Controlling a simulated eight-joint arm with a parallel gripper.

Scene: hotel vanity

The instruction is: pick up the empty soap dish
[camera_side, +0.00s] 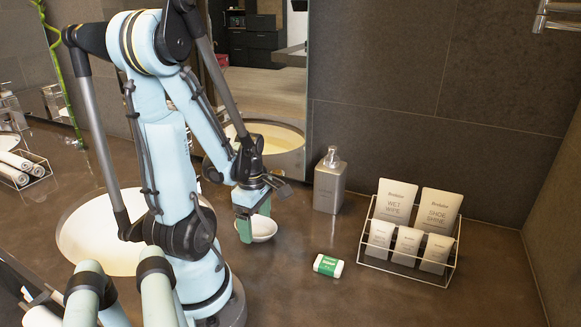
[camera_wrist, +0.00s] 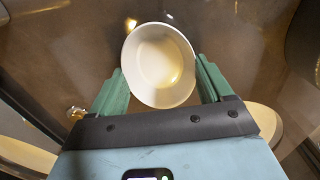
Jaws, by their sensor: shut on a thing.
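The empty soap dish is a small white oval bowl (camera_side: 262,230). In the wrist view the dish (camera_wrist: 160,60) lies between the two green fingers, its open inside facing the camera and bare. My gripper (camera_side: 253,221) points down at the dish, left of the soap dispenser. In the wrist view my gripper (camera_wrist: 159,72) is shut on the dish, one finger along each side. The side view does not clearly show whether the dish rests on the counter or is slightly above it. A finger hides part of its left side there.
A metal soap dispenser (camera_side: 329,180) stands right of the dish by the mirror. A green-and-white soap bar (camera_side: 328,265) lies in front right. A wire rack (camera_side: 447,275) with several packets stands further right. A round basin (camera_side: 85,240) is left. The counter before the rack is clear.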

